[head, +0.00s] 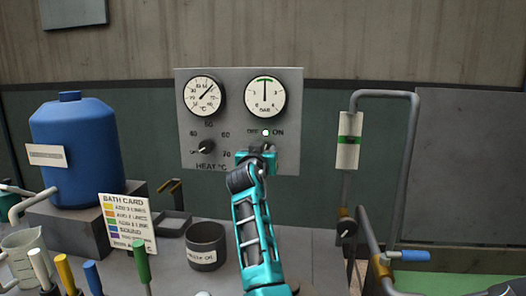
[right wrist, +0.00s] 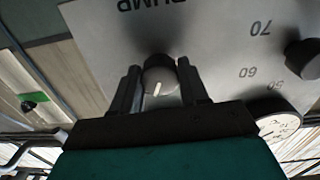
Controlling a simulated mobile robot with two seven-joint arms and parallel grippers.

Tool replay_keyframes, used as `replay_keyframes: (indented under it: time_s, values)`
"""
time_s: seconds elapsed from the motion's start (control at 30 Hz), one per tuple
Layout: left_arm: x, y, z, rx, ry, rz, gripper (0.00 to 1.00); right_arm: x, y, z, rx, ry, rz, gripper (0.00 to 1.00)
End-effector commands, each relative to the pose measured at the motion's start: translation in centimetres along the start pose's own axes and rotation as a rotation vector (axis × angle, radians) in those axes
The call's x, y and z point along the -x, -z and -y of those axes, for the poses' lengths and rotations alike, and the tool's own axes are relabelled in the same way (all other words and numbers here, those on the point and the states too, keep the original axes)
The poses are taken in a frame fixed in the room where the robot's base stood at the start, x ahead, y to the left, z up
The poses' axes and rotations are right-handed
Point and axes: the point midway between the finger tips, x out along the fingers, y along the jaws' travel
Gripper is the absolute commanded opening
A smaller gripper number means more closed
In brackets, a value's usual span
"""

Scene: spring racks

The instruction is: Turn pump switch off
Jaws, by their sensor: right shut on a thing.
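A small lamp (head: 266,132) between the labels is lit pale green. My right gripper (head: 262,156) is at the panel, shut on the knob, one finger on each side. It hides most of the knob in the head view. The pointer is near upright, leaning slightly towards the ON side.
The heat knob (head: 206,147) is left of the pump switch on the panel, below two round gauges. A blue tank (head: 76,150), bath card (head: 127,222) and dark cup (head: 206,246) stand left. Pipes with a sight tube (head: 348,155) stand right.

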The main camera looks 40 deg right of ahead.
Motion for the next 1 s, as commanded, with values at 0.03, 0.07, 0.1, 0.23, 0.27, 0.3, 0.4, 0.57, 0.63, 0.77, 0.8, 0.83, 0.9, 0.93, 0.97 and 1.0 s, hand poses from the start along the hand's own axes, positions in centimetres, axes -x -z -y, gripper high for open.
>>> replay_keyframes:
  time_s: [0.03,0.07,0.1,0.23,0.27,0.3,0.4,0.57,0.63,0.77,0.8,0.83,0.9,0.93,0.97,1.0]
  values:
    - [0.3,0.3,0.0,0.000,0.000,0.001,0.43,0.0,0.1,0.0,0.033,-0.001,0.002,0.14]
    - [0.3,0.5,0.0,0.000,0.000,0.001,0.43,0.0,0.1,0.0,0.053,-0.001,0.002,0.14]
    - [0.5,0.6,0.0,0.001,0.000,0.001,0.43,0.0,0.1,0.0,0.083,-0.001,0.001,0.14]
    - [0.9,1.1,0.0,0.001,-0.001,0.004,0.43,0.0,0.1,-0.1,0.194,0.000,0.000,0.14]
    - [1.1,1.2,0.0,0.001,-0.001,0.005,0.43,0.0,0.1,-0.1,0.223,0.000,-0.001,0.14]
    - [1.2,1.3,0.0,0.001,-0.001,0.005,0.43,0.0,0.1,-0.1,0.260,0.000,-0.002,0.14]
    - [1.4,1.5,0.0,0.001,-0.001,0.006,0.43,0.0,0.0,-0.1,0.357,-0.001,-0.005,0.14]
    - [1.6,1.7,0.0,0.002,-0.001,0.007,0.43,0.0,0.0,-0.1,0.507,-0.001,-0.009,0.14]
    - [1.6,1.8,0.0,0.002,-0.001,0.007,0.43,0.0,-0.1,-0.2,0.572,-0.001,-0.010,0.14]
    - [1.6,1.8,0.0,0.002,0.000,0.007,0.43,0.0,-0.1,-0.2,0.684,0.000,-0.013,0.14]
    - [1.6,1.8,0.0,0.002,0.000,0.007,0.43,0.0,-0.1,-0.2,0.716,0.000,-0.014,0.14]
    - [1.6,1.8,0.0,0.002,0.000,0.007,0.43,0.0,-0.1,-0.2,0.737,-0.001,-0.014,0.14]
    - [1.6,1.8,0.0,0.002,0.000,0.007,0.43,0.0,-0.1,-0.2,0.787,-0.001,-0.015,0.14]
    - [1.6,1.8,0.0,0.002,0.000,0.007,0.43,0.0,-0.1,-0.2,0.805,0.000,-0.015,0.14]
    - [1.6,1.8,0.0,0.002,0.000,0.007,0.43,0.0,-0.1,-0.2,0.824,0.000,-0.015,0.14]
    - [1.6,1.9,0.0,0.002,0.000,0.007,0.43,0.0,-0.1,-0.2,0.846,0.000,-0.016,0.14]
